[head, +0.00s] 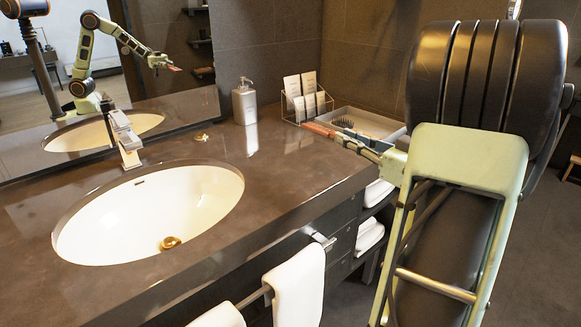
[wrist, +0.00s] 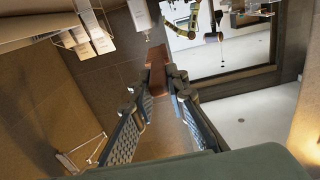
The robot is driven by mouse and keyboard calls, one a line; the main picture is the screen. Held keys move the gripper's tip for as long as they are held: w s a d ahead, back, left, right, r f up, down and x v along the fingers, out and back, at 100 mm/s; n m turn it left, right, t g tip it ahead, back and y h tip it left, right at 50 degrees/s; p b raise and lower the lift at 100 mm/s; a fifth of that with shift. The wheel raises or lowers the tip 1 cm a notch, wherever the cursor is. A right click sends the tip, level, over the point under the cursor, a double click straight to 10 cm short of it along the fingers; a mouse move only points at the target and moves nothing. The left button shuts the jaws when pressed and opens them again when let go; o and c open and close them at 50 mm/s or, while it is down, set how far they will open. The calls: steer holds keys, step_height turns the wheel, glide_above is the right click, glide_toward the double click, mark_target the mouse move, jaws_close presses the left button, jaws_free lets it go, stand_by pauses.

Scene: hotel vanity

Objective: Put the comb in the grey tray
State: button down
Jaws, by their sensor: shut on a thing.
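The comb (head: 318,129) is reddish-brown and sits between the fingertips of my gripper (head: 345,140), pointing left in the head view. In the wrist view the comb (wrist: 157,62) sticks out beyond the fingertips of my gripper (wrist: 160,85), which are shut on it. The grey tray (head: 385,124) stands at the back right of the counter. In the head view the comb and fingers overlap the tray's near left side; I cannot tell their exact height above it. My arm hides the tray's right end.
A dark bristled brush (head: 345,122) lies in the tray. A wire rack with cards (head: 303,97) stands just behind and left of it. A soap dispenser (head: 244,103), the faucet (head: 124,140) and the sink (head: 150,215) are farther left. The counter (head: 265,165) between sink and tray is clear.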

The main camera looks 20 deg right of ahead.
steer(key=w+a+f+b, duration=0.2)
steer(key=w+a+f, duration=0.25)
steer(key=w, duration=0.25)
steer(key=b, duration=0.1)
glide_above(300, 173)
steer(key=f, duration=0.4)
steer(key=shift+s+d+f, duration=0.2)
steer(key=shift+s, duration=0.15)
steer(key=shift+w+a+f, duration=0.1)
steer(key=shift+w+f, duration=0.05)
steer(key=shift+f, duration=0.1)
steer(key=shift+w+a+f+b, duration=0.15)
steer(key=shift+f+b, duration=0.45)
steer(key=shift+f, duration=0.85)
steer(key=shift+f, duration=0.2)
steer(key=c, duration=1.9)
jaws_free()
